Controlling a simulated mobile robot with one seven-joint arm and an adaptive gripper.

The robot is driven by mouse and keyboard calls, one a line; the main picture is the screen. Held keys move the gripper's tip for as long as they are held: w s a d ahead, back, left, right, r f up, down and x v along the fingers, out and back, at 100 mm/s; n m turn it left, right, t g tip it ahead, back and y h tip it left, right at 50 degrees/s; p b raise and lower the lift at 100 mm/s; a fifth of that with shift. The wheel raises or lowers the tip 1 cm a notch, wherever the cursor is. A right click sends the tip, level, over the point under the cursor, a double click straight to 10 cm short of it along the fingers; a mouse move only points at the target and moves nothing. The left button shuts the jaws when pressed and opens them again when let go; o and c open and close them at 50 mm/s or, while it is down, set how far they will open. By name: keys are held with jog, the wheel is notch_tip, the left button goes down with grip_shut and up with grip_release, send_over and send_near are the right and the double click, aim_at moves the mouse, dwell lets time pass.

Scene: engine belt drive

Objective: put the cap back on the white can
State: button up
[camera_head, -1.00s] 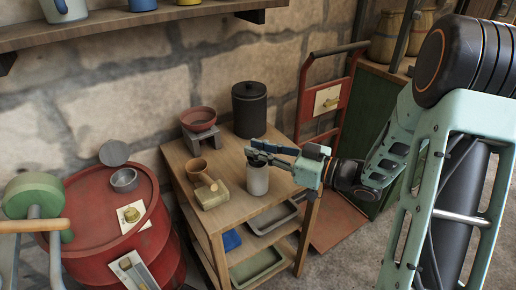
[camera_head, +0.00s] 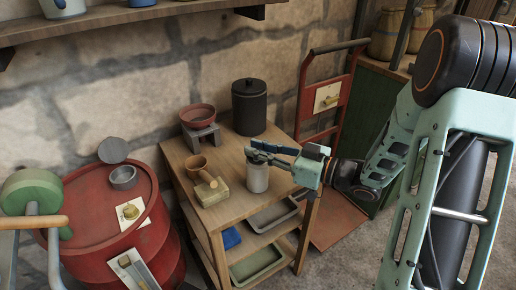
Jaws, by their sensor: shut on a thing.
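The white can (camera_head: 257,180) stands upright on the wooden shelf table, near its right edge. My gripper (camera_head: 254,154) reaches in from the right, with its fingers right over the top of the can. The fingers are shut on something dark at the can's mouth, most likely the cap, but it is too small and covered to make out. I cannot tell whether it touches the can's rim.
On the wooden table (camera_head: 229,216) stand a dark lidded canister (camera_head: 249,108), a red bowl on a grey stand (camera_head: 198,117), and a wooden block (camera_head: 212,192) with a brown cup-shaped piece. A red drum (camera_head: 92,205) stands left; a red hand truck (camera_head: 326,100) stands behind right.

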jog(key=shift+f, duration=0.2)
jog(key=o, duration=0.9)
